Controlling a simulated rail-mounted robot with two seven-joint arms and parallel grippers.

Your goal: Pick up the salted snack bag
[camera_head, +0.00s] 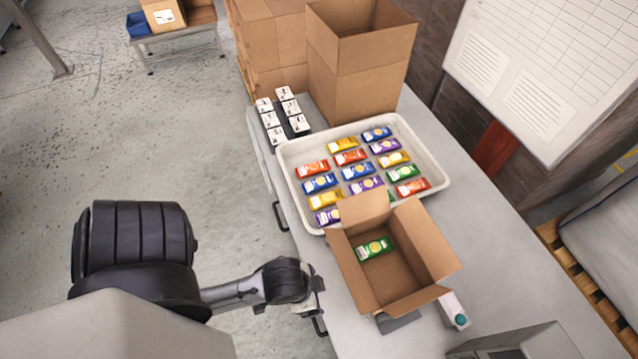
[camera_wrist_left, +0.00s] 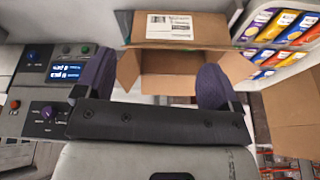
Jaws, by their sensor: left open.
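Several snack bags in red, blue, yellow, purple and green lie in rows in a white tray (camera_head: 437,150). Their print is too small to tell which is the salted one. One green snack bag (camera_head: 375,248) lies inside an open cardboard box (camera_head: 431,242) in front of the tray. My left gripper (camera_head: 316,295) is beside the box's left side, at the table edge. In the left wrist view its two dark fingers (camera_wrist_left: 154,86) are spread apart with nothing between them, and an open box (camera_wrist_left: 180,68) is beyond. My right gripper is not in view.
A tall open carton (camera_head: 355,80) and stacked boxes (camera_head: 272,45) stand behind the tray. A black board with white labelled items (camera_head: 284,120) is left of the tray. A control panel with a lit display (camera_wrist_left: 66,73) shows in the wrist view. The table's right strip is clear.

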